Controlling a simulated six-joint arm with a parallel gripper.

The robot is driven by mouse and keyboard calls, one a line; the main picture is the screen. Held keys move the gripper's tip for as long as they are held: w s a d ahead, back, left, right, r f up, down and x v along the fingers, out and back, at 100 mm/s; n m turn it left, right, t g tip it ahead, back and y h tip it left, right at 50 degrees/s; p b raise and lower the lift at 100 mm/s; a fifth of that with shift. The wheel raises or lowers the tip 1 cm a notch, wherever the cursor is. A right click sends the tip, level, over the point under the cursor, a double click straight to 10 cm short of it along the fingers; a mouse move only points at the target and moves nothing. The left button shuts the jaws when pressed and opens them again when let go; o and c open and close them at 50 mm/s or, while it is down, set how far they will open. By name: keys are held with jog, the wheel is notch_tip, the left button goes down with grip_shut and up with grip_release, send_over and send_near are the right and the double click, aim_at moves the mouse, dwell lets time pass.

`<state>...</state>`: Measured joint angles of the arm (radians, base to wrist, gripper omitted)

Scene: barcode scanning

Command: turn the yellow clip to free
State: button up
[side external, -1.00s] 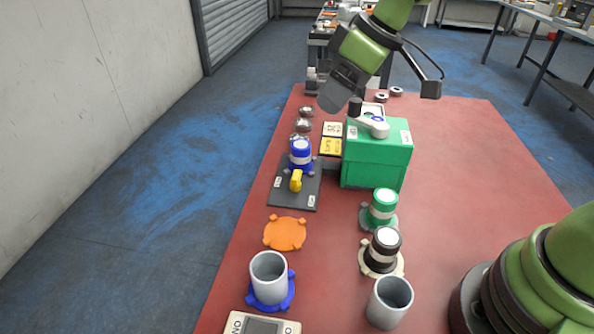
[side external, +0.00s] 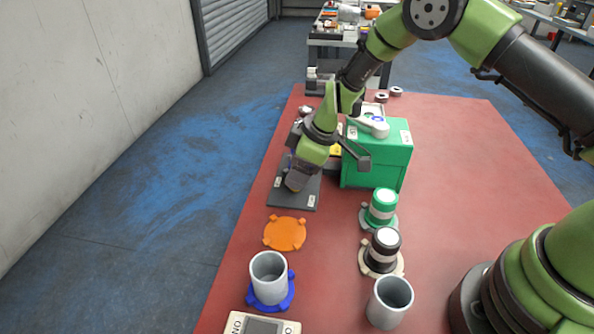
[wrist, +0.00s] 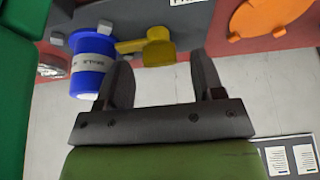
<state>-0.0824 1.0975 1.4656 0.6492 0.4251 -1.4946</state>
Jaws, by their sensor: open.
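The yellow clip (wrist: 158,48) shows in the wrist view, beside the blue cylinder (wrist: 92,70) with a white label band. Both are on a dark grey plate (wrist: 150,18). My gripper (wrist: 163,75) is open, its two fingers spread, with the clip seen between and beyond the fingertips; I cannot tell whether they touch it. The blue cylinder is close to the left finger. In the side view my gripper (side external: 296,184) is low over the grey plate (side external: 290,202) and hides the cylinder and most or all of the clip. The plate's small white labels are unreadable.
A green box (side external: 375,165) stands right of the plate, close to my wrist. An orange disc (side external: 284,233) lies in front, with a grey cup (side external: 268,275) on a blue base nearer. Green-capped (side external: 383,207) and black (side external: 385,247) cylinders stand at right. The red table's right side is clear.

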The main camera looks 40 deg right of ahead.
jog(key=shift+w+a+f, duration=0.15)
jog(key=shift+f, duration=0.4)
jog(key=c, duration=0.9)
jog(key=shift+m+t+h, duration=0.5)
jog(key=shift+m+h, duration=0.2)
jog(key=shift+m, duration=1.6)
jog(key=shift+c, duration=0.2)
jog(key=o, duration=0.9)
jog(key=shift+o, duration=0.2)
